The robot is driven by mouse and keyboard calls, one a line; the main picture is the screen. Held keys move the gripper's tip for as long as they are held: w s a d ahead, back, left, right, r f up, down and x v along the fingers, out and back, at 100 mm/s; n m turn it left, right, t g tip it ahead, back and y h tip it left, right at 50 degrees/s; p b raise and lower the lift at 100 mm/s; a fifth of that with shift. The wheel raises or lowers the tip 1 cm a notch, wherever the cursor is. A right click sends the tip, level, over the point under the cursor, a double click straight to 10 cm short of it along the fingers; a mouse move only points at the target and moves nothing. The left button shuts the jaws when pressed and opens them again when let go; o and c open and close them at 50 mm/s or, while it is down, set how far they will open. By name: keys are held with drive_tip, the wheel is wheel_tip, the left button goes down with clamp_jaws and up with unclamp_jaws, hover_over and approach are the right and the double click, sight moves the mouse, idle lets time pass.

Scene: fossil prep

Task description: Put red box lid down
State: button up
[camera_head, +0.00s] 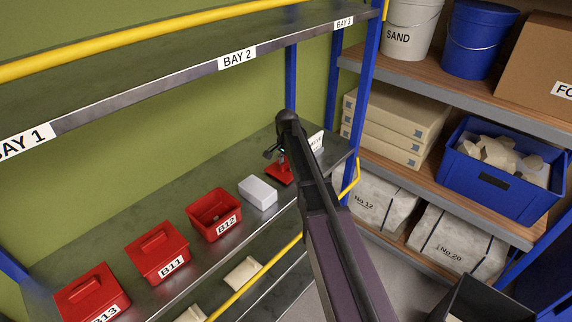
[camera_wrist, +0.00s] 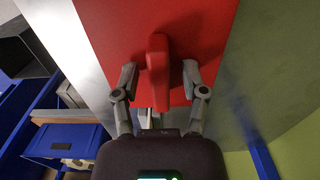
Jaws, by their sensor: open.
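The red box lid (camera_head: 279,174) lies at the right end of the metal shelf (camera_head: 118,240), partly hidden behind my arm. In the wrist view the lid (camera_wrist: 112,30) is a flat red plate with a raised red handle (camera_wrist: 158,65). My gripper (camera_wrist: 160,75) is open, with one finger on each side of the handle and a visible gap to each. In the head view my gripper (camera_head: 277,151) is at the lid, its fingers small and dark. The red box B12 (camera_head: 227,227) stands open, without a lid, left of the white block.
A white block (camera_head: 258,192) sits between box B12 and the lid. Lidded red boxes B11 (camera_head: 160,252) and B13 (camera_head: 93,293) stand to the left. A blue upright (camera_head: 362,85) and yellow rail (camera_head: 351,180) are close to my arm. The upper shelf (camera_head: 180,60) overhangs.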

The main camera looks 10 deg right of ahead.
sight(287, 162)
wheel_tip(287, 162, up, 12)
drive_tip(key=p, duration=1.2)
drive_tip(key=shift+r, duration=0.1)
drive_tip(key=shift+s, duration=0.1)
idle(0.6)
drive_tip(key=s+a+n, duration=0.1)
drive_tip(key=s+n, duration=0.9)
drive_tip(key=s, duration=1.7)
drive_tip(key=shift+a+n, duration=0.15)
drive_tip(key=shift+n, duration=0.25)
drive_tip(key=shift+s, duration=0.1)
